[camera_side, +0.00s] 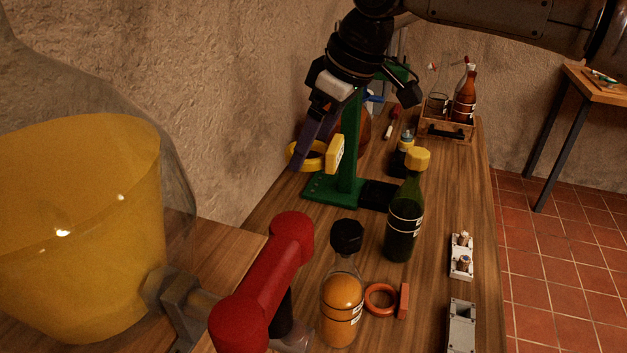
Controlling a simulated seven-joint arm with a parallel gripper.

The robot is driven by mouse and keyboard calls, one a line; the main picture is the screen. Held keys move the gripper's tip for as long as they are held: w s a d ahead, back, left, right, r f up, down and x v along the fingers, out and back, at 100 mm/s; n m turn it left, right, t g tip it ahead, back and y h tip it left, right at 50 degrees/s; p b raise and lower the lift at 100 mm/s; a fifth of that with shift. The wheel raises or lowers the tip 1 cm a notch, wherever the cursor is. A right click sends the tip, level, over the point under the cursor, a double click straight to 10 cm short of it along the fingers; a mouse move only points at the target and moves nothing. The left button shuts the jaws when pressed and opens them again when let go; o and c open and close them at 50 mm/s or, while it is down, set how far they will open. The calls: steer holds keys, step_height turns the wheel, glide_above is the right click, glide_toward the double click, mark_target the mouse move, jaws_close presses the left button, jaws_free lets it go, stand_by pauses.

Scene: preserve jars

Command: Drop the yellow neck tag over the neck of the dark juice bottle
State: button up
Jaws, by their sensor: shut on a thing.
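My gripper (317,135) is shut on the yellow neck tag (306,162), a ring with a flat yellow plate at its right. The tag is held in the air at the upper left of the bottles, its hole partly visible. The fingers partly cover it. A dark green bottle (404,222) with a yellow cap and a pale label stands upright on the table, to the right of and lower in the picture than the tag. It looks like the dark juice bottle. Nothing is around its neck. The tag and bottle are clearly apart.
A green stand (348,150) rises close behind the tag. An orange juice bottle (342,300) with a black cap and an orange ring tag (381,300) are in front. A red-handled tool (262,275) stands at left. A crate (446,129) with bottles is far back.

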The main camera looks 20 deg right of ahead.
step_height(320, 180, up, 3)
steer(key=m, duration=0.1)
glide_above(418, 182)
steer(key=w, duration=0.1)
steer(key=shift+d+f, duration=0.1)
steer(key=shift+f, duration=0.25)
steer(key=f, duration=0.4)
steer(key=shift+s+d, duration=0.1)
steer(key=shift+d, duration=0.2)
steer(key=shift+f, duration=0.55)
steer(key=shift+f, duration=2.9)
steer(key=shift+f, duration=2.05)
steer(key=o, duration=0.9)
